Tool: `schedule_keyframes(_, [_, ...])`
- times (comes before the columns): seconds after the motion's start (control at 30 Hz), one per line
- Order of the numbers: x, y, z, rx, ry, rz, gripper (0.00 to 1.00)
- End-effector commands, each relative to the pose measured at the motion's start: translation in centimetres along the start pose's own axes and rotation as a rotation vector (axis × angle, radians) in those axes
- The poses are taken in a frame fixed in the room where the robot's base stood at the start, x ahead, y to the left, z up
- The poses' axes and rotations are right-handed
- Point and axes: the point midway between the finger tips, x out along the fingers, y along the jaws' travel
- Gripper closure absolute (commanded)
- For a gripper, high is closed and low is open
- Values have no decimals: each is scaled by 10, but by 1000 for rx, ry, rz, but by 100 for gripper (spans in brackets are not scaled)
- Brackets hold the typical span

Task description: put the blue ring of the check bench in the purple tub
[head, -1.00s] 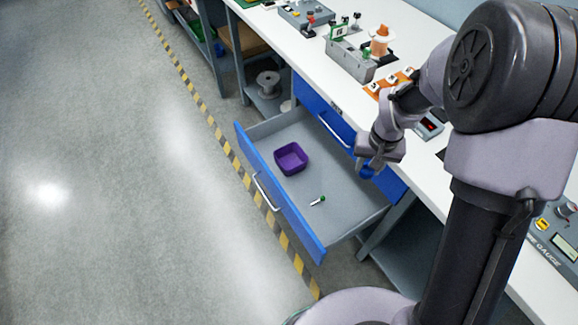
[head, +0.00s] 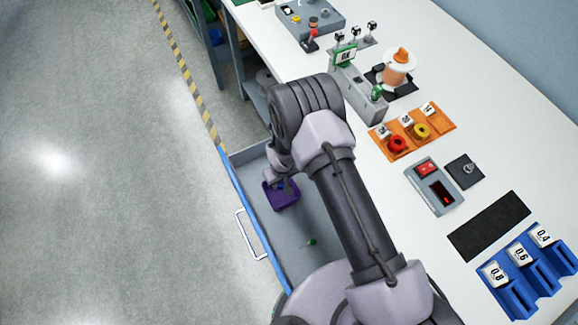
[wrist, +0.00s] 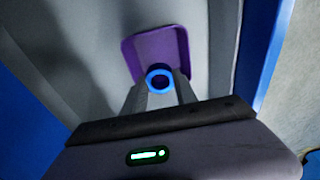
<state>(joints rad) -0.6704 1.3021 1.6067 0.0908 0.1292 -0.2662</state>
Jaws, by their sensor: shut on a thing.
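The blue ring (wrist: 160,78) is held between the fingertips of my gripper (wrist: 160,90) in the wrist view. In the head view my gripper (head: 279,186) is over the purple tub (head: 283,197), and a small bit of blue shows there. The purple tub also shows in the wrist view (wrist: 175,45), behind and beyond the ring. The tub stands in the open drawer. The ring overlaps the tub's near side in the wrist view; I cannot tell its height above the tub. My arm hides part of the tub and drawer.
The open drawer (head: 292,244) also holds a small green-tipped item (head: 311,242). On the white bench top are an orange rack (head: 412,131) with red and yellow rings, a grey device with a red display (head: 434,187), and blue holders (head: 525,272). The floor at left is clear.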

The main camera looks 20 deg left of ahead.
Motion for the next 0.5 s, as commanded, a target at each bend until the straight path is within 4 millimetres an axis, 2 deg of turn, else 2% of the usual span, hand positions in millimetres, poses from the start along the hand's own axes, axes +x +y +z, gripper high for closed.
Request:
schedule_keyframes(0.07, [11, -1, 2, -1, -2, 0, 100])
schedule_keyframes(0.2, [48, -1, 7, 0, -2, -1, 100])
schedule_keyframes(0.37, [71, -1, 10, 0, -1, -1, 100])
schedule_keyframes(0.5, [98, -1, 13, 0, -2, -1, 100])
